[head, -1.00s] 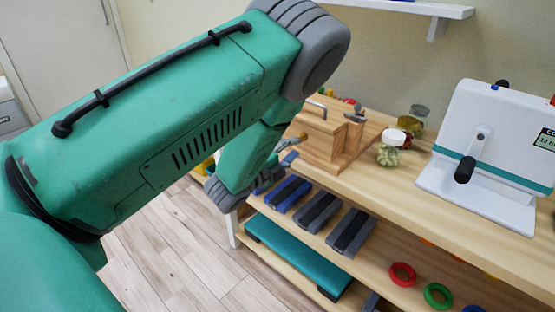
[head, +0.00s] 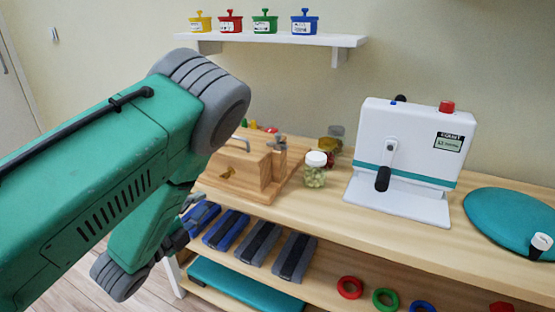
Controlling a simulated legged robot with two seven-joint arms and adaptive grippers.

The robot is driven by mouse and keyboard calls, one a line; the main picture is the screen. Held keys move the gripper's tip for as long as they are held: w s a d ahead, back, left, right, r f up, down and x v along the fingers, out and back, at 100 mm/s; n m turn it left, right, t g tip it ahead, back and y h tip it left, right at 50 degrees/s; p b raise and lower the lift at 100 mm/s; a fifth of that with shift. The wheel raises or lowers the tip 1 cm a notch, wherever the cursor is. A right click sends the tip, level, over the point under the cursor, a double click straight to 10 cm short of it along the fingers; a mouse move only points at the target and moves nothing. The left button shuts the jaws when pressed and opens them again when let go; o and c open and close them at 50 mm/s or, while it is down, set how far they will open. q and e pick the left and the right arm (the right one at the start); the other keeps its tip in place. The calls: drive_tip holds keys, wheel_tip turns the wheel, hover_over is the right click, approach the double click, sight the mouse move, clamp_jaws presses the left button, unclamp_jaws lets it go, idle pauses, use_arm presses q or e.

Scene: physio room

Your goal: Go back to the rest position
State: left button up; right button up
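My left arm fills the left side of the head view, bent at a grey joint. Its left gripper (head: 187,218) shows only in part past the forearm, in front of the left end of the shelf unit. Its fingers are small and partly hidden, so I cannot tell whether they are open or shut, and I make out nothing held. My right gripper is not in view.
The wooden shelf unit (head: 375,228) carries a wooden block device (head: 250,170), a lidded jar (head: 315,172), a white crank machine (head: 415,150) and a teal cushion (head: 510,218). Dark weights (head: 260,243) and coloured rings (head: 350,287) lie below. A wall shelf (head: 270,39) holds coloured boxes.

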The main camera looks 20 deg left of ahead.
use_arm(q)
drive_tip(key=s+d+f+n+g+y, duration=0.1)
drive_tip(key=s+f+n+g, duration=0.45)
drive_tip(key=f, duration=0.35)
drive_tip(key=s+d+f+n+g+y, duration=0.1)
drive_tip(key=s+f+n+g+y, duration=0.1)
drive_tip(key=s+f+n+g, duration=0.5)
drive_tip(key=s+d+f+n+g, duration=0.2)
drive_tip(key=s+d+f, duration=0.1)
drive_tip(key=s, duration=0.4)
drive_tip(key=s+d+f+n+g+h, duration=0.1)
drive_tip(key=s+d+f+n+g, duration=0.1)
drive_tip(key=s, duration=0.6)
wheel_tip(320, 180, down, 3)
drive_tip(key=shift+d+r+n+g, duration=0.1)
drive_tip(key=shift+d+n+g, duration=0.25)
drive_tip(key=shift+d+n, duration=0.55)
drive_tip(key=shift+w, duration=0.1)
